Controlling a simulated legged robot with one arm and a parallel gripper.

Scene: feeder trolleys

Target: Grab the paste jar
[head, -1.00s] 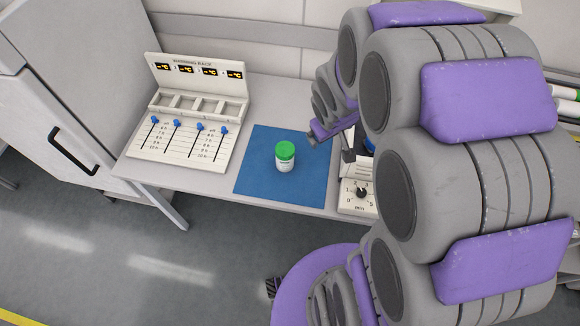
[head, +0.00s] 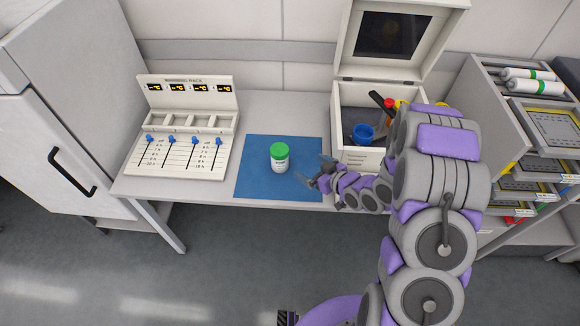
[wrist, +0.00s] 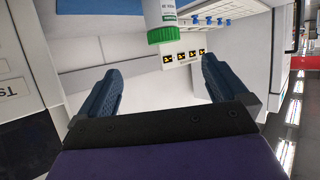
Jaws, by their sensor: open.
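The paste jar (head: 280,158) is white with a green lid and stands upright on a blue mat (head: 250,180) on the table. My gripper (head: 326,172) is just right of the jar at the mat's right edge, low and apart from it. In the wrist view the jar (wrist: 160,14) appears upside down at the top, with its green lid pointing down. It lies beyond the two fingers of my gripper (wrist: 160,82), which are spread apart with nothing between them.
A warming rack (head: 185,135) with blue sliders stands left of the mat. An open white box (head: 352,100) with a blue cup (head: 362,133) inside is behind my arm. A shelf trolley (head: 500,115) is at the right, a white cabinet (head: 60,110) at the left.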

